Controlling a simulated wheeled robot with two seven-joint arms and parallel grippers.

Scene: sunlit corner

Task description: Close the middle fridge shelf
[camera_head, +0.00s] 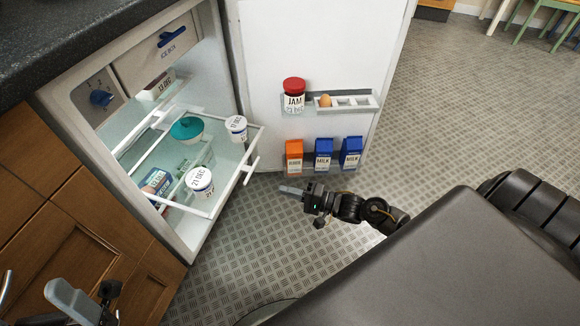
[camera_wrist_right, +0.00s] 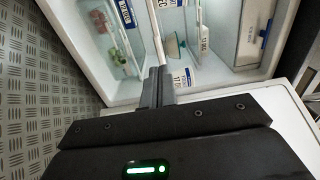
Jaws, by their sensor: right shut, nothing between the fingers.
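The middle fridge shelf (camera_head: 230,187) is a glass shelf with a white rim, slid partly out of the open fridge. A white handle (camera_head: 250,171) sits on its front edge. On or under the glass show white lidded tubs (camera_head: 200,181) and a teal-lidded bowl (camera_head: 187,129). My right gripper (camera_head: 282,189) is shut and empty, in front of the shelf and apart from it. In the right wrist view its fingers (camera_wrist_right: 157,86) point toward the fridge interior. My left gripper (camera_head: 75,300) is at the bottom left, partly cut off; its jaw opening is unclear.
The fridge door (camera_head: 325,50) stands open, with a jam jar (camera_head: 293,95), an egg (camera_head: 325,101) and cartons (camera_head: 323,154) in its racks. An ice box (camera_head: 157,47) is at the top inside. Wooden cabinets (camera_head: 85,235) stand left. The metal-patterned floor (camera_head: 450,130) is clear.

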